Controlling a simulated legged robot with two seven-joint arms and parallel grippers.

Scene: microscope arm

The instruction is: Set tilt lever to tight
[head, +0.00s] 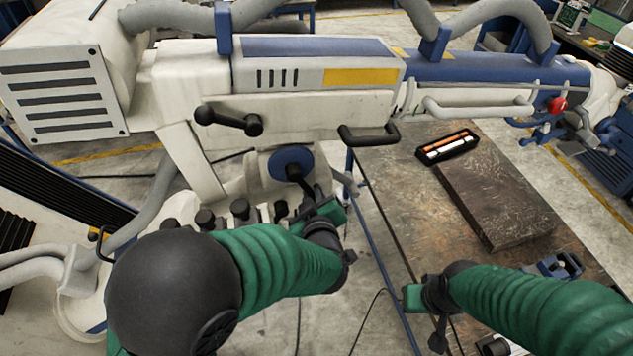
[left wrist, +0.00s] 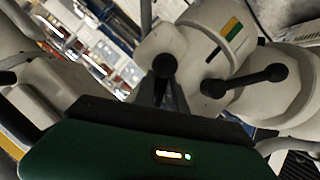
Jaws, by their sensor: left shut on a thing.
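The microscope arm is a large white and blue machine (head: 190,85). A black lever (head: 295,172) comes out of a blue disc (head: 285,160) low on its body. My left gripper (head: 312,200) is shut on this lever from below. In the left wrist view the held lever's black pivot (left wrist: 164,66) shows just above the green gripper body. A second black lever (head: 228,120) sits higher on the white body, free, and also shows in the left wrist view (left wrist: 243,80). No label shows which is the tilt lever. My right gripper (head: 425,305) is near the table's left edge; its jaws are unclear.
A brown table (head: 400,165) stands at right with a dark slab (head: 495,190) and a black tray (head: 447,146). A black handle (head: 368,136) juts from the machine's underside. Several dark knobs (head: 205,218) line the area left of my left gripper.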

